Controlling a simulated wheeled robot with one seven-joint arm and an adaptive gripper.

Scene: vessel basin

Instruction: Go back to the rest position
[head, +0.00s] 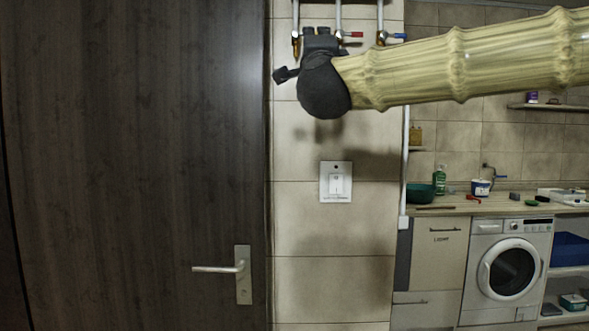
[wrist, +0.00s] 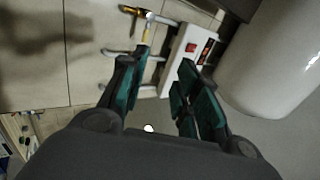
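My gripper (head: 288,75) is raised at the top middle of the head view, in front of the tiled wall and beside the pipes. My arm, in a pale yellow ribbed sleeve, reaches in from the right edge. In the wrist view my gripper (wrist: 165,80) has its two dark fingers with green pads spread apart. No object is held between them; wall and fittings show through the gap. In the head view the fingers are mostly hidden behind the dark wrist.
Pipes with red-handled valves (head: 350,34) run close behind my gripper. The wrist view shows a white box with red switches (wrist: 187,55) and a large white rounded vessel (wrist: 275,60).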

